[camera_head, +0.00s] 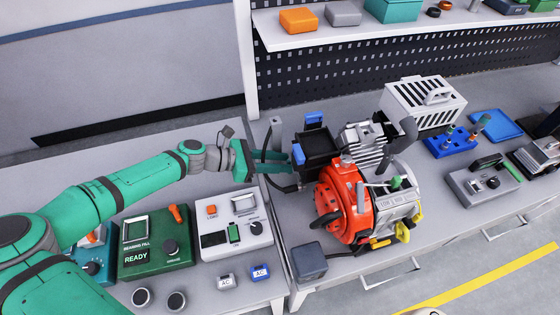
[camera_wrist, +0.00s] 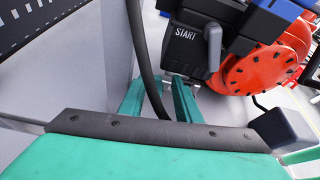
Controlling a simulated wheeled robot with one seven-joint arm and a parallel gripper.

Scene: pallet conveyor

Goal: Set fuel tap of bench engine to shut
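The bench engine (camera_head: 332,195) stands on the right-hand bench, with a red round housing, grey block and black-and-blue upper box (camera_head: 318,145). In the wrist view its red housing (camera_wrist: 262,68) is at upper right. A grey lever (camera_wrist: 213,46) hangs roughly downward on a dark panel marked START; I cannot tell whether it is the fuel tap. My gripper (camera_head: 284,162) is left of the engine's black box. In the wrist view its green fingers (camera_wrist: 156,86) are apart, below and left of the lever. A dark hose passes behind or between them; no grip on it shows.
A white device (camera_head: 235,222) and a green READY box (camera_head: 155,240) stand on the left bench. A small dark grey box (camera_head: 309,262) sits at the engine bench's front. A white vented case (camera_head: 424,103) and blue tray (camera_head: 495,124) are behind and right.

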